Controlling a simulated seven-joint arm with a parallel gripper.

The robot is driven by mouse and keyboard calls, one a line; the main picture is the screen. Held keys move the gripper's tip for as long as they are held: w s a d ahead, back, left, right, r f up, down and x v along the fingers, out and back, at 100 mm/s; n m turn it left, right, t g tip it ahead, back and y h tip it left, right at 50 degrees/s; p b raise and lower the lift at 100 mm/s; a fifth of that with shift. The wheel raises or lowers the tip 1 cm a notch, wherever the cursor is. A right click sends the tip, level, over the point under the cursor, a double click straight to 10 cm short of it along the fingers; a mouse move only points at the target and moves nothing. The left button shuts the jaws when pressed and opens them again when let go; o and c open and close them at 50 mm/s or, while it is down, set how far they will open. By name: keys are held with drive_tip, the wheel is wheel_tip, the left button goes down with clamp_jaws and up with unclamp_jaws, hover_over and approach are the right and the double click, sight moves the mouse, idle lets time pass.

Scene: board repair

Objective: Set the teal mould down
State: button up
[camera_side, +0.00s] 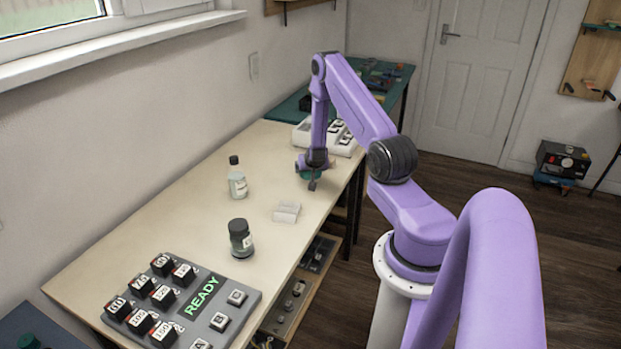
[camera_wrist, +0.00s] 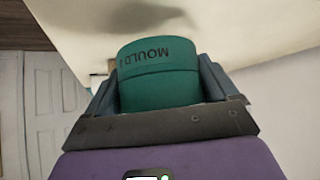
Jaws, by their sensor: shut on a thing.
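The teal mould (camera_wrist: 160,85) fills the middle of the wrist view, with the word "MOULD" on its side, upside down in the picture. My gripper (camera_wrist: 158,78) is shut on it, one grey finger on each side. In the side view my gripper (camera_side: 311,180) is low over the far part of the pale bench (camera_side: 190,215), in front of a white device with dark keys (camera_side: 343,140). Only a small teal patch of the mould (camera_side: 307,175) shows there. I cannot tell whether the mould touches the bench.
A small white block (camera_side: 287,212), a clear bottle (camera_side: 237,180) and a dark-capped jar (camera_side: 241,240) stand on the bench nearer the camera. A grey key panel reading "READY" (camera_side: 180,305) lies at the near end. Bare bench lies left of my gripper.

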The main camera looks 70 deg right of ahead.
sight(310, 176)
drive_tip(key=shift+f, duration=1.8)
drive_tip(key=shift+f, duration=0.1)
drive_tip(key=o, duration=1.7)
drive_tip(key=shift+o, duration=0.2)
